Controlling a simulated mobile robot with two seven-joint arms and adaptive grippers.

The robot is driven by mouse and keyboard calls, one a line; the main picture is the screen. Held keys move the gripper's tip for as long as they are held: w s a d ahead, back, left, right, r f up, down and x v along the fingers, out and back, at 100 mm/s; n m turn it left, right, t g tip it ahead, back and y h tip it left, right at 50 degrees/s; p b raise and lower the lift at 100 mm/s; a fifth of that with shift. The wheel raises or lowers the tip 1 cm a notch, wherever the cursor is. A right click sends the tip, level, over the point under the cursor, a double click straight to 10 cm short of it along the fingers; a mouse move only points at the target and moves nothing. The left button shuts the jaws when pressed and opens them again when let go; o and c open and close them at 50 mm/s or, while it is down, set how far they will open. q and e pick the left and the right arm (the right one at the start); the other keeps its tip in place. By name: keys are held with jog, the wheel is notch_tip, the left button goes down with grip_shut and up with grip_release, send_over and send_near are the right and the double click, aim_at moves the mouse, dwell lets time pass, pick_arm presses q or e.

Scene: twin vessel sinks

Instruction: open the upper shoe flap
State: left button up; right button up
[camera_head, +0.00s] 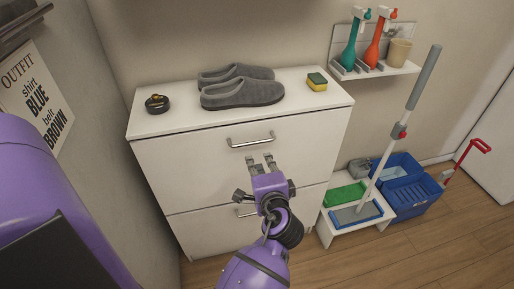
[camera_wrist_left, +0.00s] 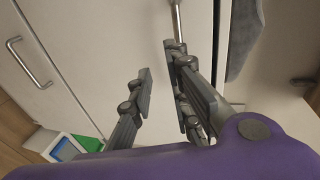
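The white shoe cabinet has an upper flap (camera_head: 190,165) that looks closed, with a horizontal metal bar handle (camera_head: 250,140) near its top edge. The lower flap (camera_head: 205,225) also looks closed; its handle (camera_head: 245,211) is partly behind my arm. My left gripper (camera_head: 261,162) is in front of the upper flap, just below the upper handle in the picture. In the left wrist view its fingers (camera_wrist_left: 160,80) are apart with nothing held between them. The upper handle (camera_wrist_left: 178,20) shows there near one fingertip; I cannot tell whether they touch. My right gripper is out of view.
Grey slippers (camera_head: 242,92), a dark round dish (camera_head: 157,104) and a sponge (camera_head: 316,82) lie on the cabinet top. A low white stand (camera_head: 325,232), a mop (camera_head: 408,115) and a blue bucket (camera_head: 410,198) are at the right. A wall stands close at the left.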

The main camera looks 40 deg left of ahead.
aim_at(254, 143)
pick_arm(q)
jog(key=shift+y, duration=0.6)
jog(key=w+a, duration=0.1)
jog(key=w+a+r, duration=0.1)
jog(key=w+a, duration=0.3)
jog(key=shift+a+r, duration=0.15)
jog(key=shift+r, duration=0.1)
jog(key=shift+p+x, duration=0.3)
jog(key=shift+x, duration=0.45)
jog(key=shift+f, duration=0.15)
grip_shut()
